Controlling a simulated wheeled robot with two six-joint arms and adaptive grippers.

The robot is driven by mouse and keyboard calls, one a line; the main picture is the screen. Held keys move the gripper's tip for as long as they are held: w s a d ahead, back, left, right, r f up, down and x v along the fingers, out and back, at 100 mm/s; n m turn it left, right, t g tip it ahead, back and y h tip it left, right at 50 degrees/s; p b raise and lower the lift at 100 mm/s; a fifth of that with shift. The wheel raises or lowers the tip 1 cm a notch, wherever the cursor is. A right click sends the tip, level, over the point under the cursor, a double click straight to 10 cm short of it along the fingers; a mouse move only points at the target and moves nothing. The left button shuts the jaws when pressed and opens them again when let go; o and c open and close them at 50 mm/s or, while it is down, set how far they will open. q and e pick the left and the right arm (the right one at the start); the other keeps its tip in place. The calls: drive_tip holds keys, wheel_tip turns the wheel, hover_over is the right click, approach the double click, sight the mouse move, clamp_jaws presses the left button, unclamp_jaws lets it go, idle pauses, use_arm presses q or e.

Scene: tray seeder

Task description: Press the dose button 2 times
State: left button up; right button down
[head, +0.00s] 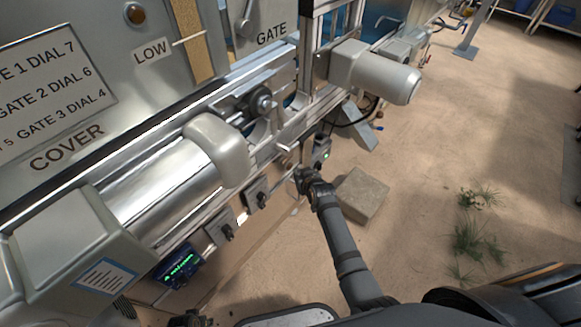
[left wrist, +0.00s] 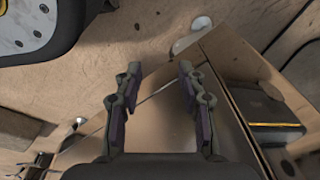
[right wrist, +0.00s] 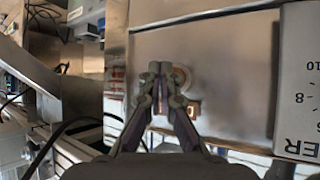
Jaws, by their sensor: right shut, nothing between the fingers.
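My right gripper (head: 301,174) is at the front of the machine in the head view, beside the lower rail. In the right wrist view its fingers (right wrist: 160,72) are together and empty, pointing at a bare metal panel (right wrist: 225,70). A round, pale-rimmed part (right wrist: 181,74) on that panel is partly hidden behind the fingertips; I cannot tell whether it is the dose button or whether the fingers touch it. A small orange-lit part (right wrist: 193,109) sits just below it. My left gripper (left wrist: 155,80) is open and empty above a brown panel in the left wrist view.
A green-lit display (head: 180,265) and dark knob boxes (head: 257,196) line the machine's front. A white label plate (right wrist: 302,85) stands right of the fingers. A grey-brown block (head: 360,194) lies on the floor near my right arm. The floor beyond is mostly open.

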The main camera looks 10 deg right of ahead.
drive_tip(key=s+d+p, duration=0.1)
drive_tip(key=s, duration=0.1)
drive_tip(key=s+d+p, duration=0.2)
idle(0.3)
idle(0.5)
